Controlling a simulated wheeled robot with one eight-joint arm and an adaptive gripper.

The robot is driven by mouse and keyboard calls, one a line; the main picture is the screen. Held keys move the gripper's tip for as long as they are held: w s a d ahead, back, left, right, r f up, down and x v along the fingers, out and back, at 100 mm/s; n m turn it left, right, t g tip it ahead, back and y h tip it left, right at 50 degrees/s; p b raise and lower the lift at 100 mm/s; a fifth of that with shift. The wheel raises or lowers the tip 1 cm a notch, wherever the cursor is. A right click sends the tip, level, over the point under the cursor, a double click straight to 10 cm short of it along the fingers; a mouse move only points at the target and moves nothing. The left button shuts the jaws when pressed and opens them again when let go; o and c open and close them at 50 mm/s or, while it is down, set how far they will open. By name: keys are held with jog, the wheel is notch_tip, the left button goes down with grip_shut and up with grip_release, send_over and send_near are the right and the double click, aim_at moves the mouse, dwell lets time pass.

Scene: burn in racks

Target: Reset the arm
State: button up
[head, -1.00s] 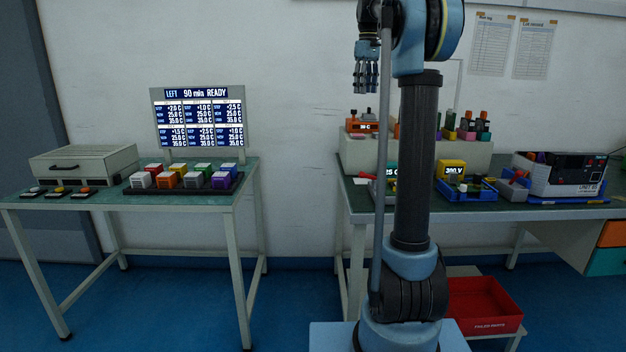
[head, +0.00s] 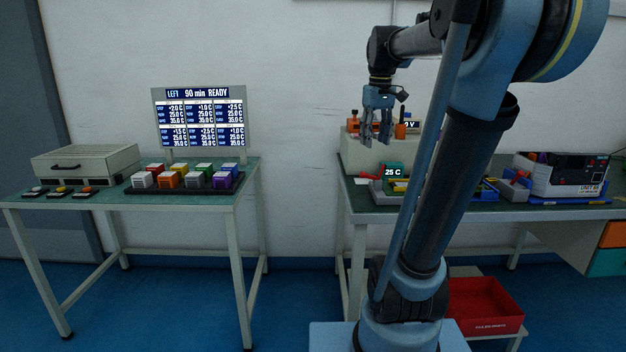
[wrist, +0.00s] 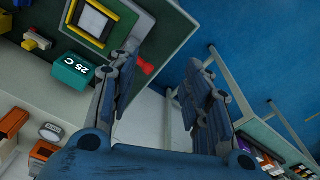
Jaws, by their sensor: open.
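My gripper (head: 377,128) is open and empty, with its fingers pointing down in the air in front of the right bench's back shelf. In the wrist view my gripper (wrist: 165,85) shows its two fingers spread apart, with nothing between them. My arm rises from its base and leans right, hiding part of the right bench. A green box marked 25 C (head: 392,172) sits on the right bench below the gripper; the wrist view shows it too (wrist: 74,73), left of the fingers.
The left bench (head: 110,199) carries a display screen (head: 199,118), several coloured blocks and a closed case (head: 85,163). The right bench (head: 365,198) holds a shelf, an instrument unit (head: 560,175) and small parts. The gap between the benches is clear.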

jog(key=s+f+m, duration=0.2)
jog(key=s+f, duration=0.9)
jog(key=f, duration=0.3)
jog(key=s+f+m+t, duration=0.1)
jog(key=s+f+m, duration=0.1)
jog(key=s+f, duration=0.9)
notch_tip(320, 180, down, 3)
jog(key=shift+w+f, duration=0.2)
jog(key=shift+w, duration=0.25)
